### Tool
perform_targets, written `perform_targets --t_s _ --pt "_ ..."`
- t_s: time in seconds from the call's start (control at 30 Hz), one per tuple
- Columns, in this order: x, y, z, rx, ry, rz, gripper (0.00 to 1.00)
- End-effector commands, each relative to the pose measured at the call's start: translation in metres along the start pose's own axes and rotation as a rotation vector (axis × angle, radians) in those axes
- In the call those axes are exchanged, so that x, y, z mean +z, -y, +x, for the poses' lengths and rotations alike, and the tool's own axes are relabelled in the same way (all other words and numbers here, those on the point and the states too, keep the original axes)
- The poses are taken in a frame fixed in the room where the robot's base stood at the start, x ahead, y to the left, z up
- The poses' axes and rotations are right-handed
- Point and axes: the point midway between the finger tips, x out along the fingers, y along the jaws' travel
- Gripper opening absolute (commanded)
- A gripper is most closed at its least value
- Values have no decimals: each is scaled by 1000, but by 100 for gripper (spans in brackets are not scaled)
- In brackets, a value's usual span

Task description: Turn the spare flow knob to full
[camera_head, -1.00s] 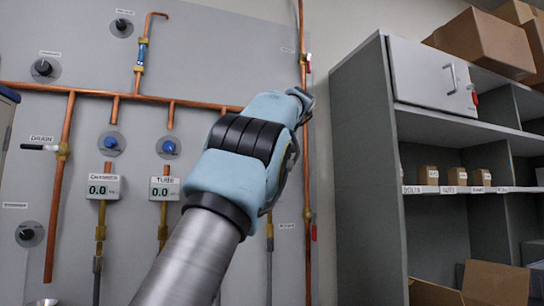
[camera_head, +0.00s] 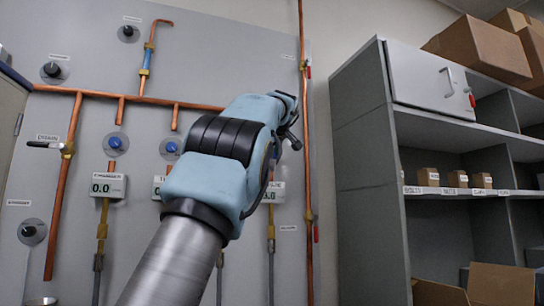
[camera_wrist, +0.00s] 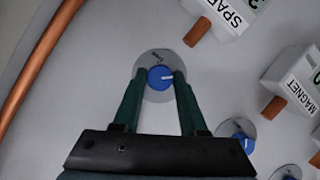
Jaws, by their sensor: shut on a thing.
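The spare flow knob (camera_wrist: 160,78) is a round blue knob with a white pointer line, on a grey disc on the wall panel in the wrist view. The pointer line points to the right in that view. My gripper (camera_wrist: 161,74) has its two dark green fingers closed on either side of the knob. A white gauge box labelled "SPAR…" (camera_wrist: 228,14) sits to the upper right, its reading cut off. In the head view my arm hides the spare knob and my fingertips.
Two other blue knobs (camera_wrist: 238,140) (camera_wrist: 288,174) lie to the lower right in the wrist view, with the magnet gauge (camera_wrist: 292,80) near them. Copper pipes (camera_head: 130,98) cross the panel. A grey shelf unit (camera_head: 362,180) with boxes stands at the right.

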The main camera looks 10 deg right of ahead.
Motion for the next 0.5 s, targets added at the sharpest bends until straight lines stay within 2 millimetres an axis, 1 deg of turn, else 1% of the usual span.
perform_targets --t_s 0.03,0.37,0.4,0.5 --pt "2 2 2 -4 4 -3 0" --pt "2 2 2 -4 4 -4 0" --pt "2 2 2 -4 4 -4 44" --pt "2 1 2 -3 3 -4 55"
